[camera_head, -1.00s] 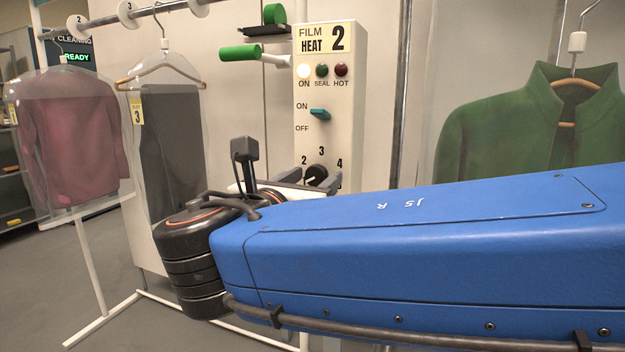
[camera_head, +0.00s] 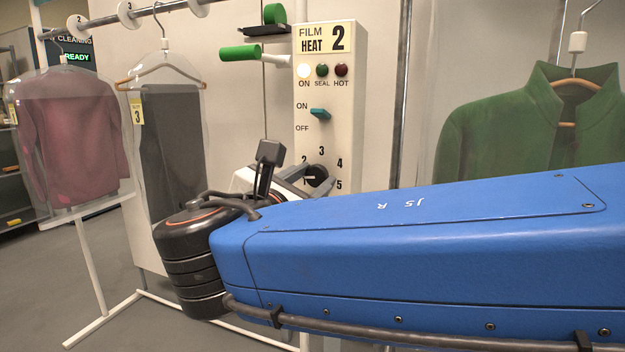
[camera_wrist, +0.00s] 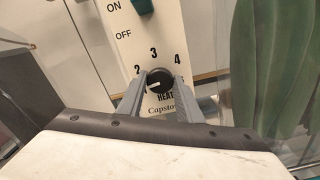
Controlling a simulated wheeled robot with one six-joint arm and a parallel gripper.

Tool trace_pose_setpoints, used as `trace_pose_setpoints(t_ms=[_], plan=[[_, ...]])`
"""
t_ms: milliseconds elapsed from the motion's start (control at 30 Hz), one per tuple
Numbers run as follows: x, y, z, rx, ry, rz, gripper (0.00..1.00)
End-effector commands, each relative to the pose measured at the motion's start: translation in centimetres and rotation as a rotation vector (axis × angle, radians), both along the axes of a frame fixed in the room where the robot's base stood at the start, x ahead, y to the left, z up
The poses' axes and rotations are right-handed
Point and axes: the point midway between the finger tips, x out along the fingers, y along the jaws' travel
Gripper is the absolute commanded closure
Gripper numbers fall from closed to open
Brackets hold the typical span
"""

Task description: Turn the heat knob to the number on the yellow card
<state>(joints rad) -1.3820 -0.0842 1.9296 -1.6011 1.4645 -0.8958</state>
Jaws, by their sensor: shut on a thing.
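The yellow card (camera_head: 325,38) at the top of the control panel reads FILM HEAT 2. The black heat knob (camera_head: 317,174) is low on the panel, with numbers around it. It also shows in the wrist view (camera_wrist: 159,81), where 2, 3 and 4 are readable. Its white pointer line points left, a little below the 2. My gripper (camera_wrist: 161,78) is shut on the knob, one finger on each side. In the head view my gripper (camera_head: 312,181) is tilted, and its lower part is hidden behind my blue arm.
Above the knob are a teal ON/OFF switch (camera_head: 320,113) and a row of lamps, the ON lamp (camera_head: 303,70) lit. A green-handled lever (camera_head: 240,52) juts out left of the panel. Bagged garments hang on both sides, with a green jacket (camera_head: 530,125) at right.

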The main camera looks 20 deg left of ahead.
Motion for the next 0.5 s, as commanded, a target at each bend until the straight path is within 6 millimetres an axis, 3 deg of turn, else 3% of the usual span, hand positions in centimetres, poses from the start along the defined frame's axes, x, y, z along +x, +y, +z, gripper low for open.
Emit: trace_pose_setpoints(t_ms=[500], plan=[[-0.02, 0.0, -0.07, 0.446, -0.034, 0.0, 0.9]])
